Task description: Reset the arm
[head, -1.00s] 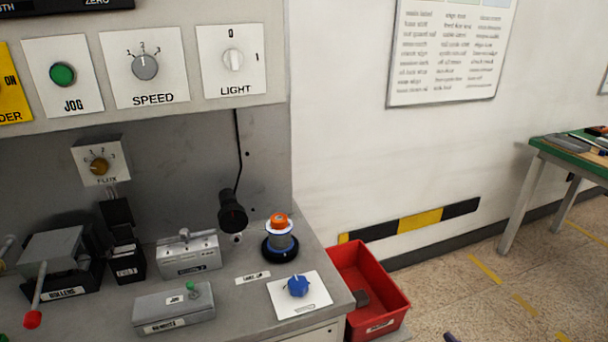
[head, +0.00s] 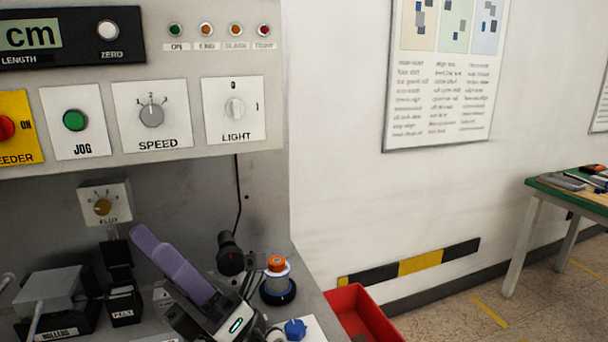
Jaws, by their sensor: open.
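My gripper (head: 152,244) shows at the bottom middle of the head view, with purple fingers pointing up and left. The fingers overlap in this view, so the gap between them is hard to see. No held thing shows at them. My gripper is in front of the bench top, to the right of the flux knob box (head: 103,205) and to the left of the black lamp-like fitting (head: 230,254). My wrist hides part of the bench.
A spool with an orange top (head: 277,268) and a blue knob (head: 295,329) are right of my wrist. A red bin (head: 362,318) stands beside the bench. The control panel (head: 200,157) overhangs above. A green-topped table (head: 545,184) is at the far right, with open floor before it.

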